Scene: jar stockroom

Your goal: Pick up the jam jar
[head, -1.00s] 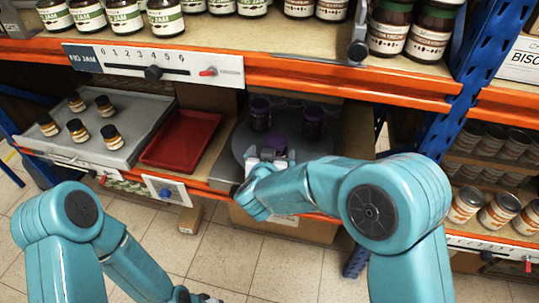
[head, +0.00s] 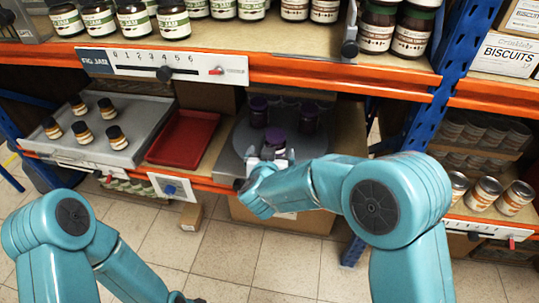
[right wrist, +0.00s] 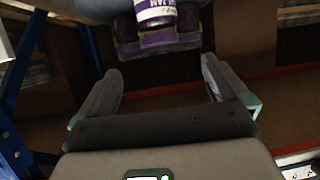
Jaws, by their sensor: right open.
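Dark jam jars with purple lids stand on a round grey turntable (head: 232,140) in the lower shelf bay. Two are at the back, a left one (head: 258,112) and a right one (head: 308,116); a front one (head: 275,139) is partly hidden by my right gripper. My right gripper (head: 272,158) is at the turntable's front edge, close before the front jar. In the right wrist view its fingers (right wrist: 162,85) are spread with nothing between them. A jar with a purple and white label (right wrist: 155,14) shows beyond them, cut by the top edge.
Left of the turntable are an empty red tray (head: 182,138) and a grey tray (head: 132,151) with several small jars. An orange shelf beam (head: 300,76) runs above my right gripper. A blue upright (head: 440,95) stands right. Open tiled floor (head: 235,245) lies in front.

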